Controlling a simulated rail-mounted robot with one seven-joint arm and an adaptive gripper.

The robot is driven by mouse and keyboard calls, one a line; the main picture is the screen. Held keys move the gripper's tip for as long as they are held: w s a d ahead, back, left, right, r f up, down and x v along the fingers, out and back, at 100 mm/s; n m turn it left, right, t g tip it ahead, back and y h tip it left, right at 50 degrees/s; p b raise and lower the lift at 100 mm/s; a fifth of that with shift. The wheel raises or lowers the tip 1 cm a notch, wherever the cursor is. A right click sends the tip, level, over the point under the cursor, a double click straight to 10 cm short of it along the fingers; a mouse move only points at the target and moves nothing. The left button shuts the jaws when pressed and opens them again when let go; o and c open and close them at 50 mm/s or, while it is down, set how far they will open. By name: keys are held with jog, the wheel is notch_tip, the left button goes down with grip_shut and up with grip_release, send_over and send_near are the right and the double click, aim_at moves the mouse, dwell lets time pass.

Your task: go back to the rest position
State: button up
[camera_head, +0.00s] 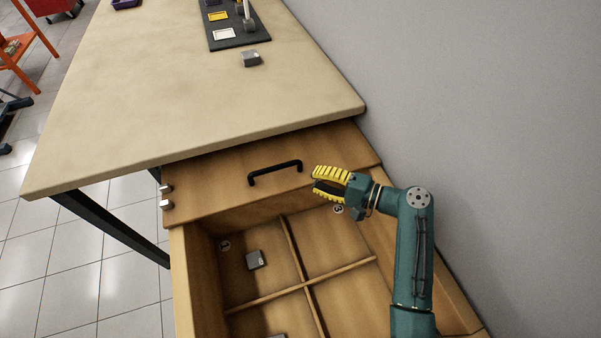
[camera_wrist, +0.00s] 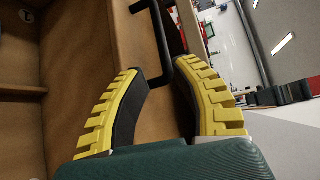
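My gripper (camera_head: 318,181) is at the right side of the open drawer in the head view, near the right end of the black drawer handle (camera_head: 275,172). Its yellow fingers are spread apart with nothing visible between them. In the wrist view my gripper (camera_wrist: 170,85) also shows its two yellow fingers apart, with the black handle (camera_wrist: 158,35) beyond them. From these pictures I cannot tell whether a finger touches the handle. The wooden drawer (camera_head: 205,285) is pulled out below the workbench (camera_head: 190,85) and divided into compartments.
A small grey block (camera_head: 255,260) lies in the drawer's left compartment. Another grey block (camera_head: 251,58) is on the bench beside a dark mat (camera_head: 233,33). The grey wall (camera_head: 480,110) is close on the right. Tiled floor (camera_head: 110,290) is open at left.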

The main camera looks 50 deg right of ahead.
jog(key=shift+s, duration=0.25)
dwell(0.4)
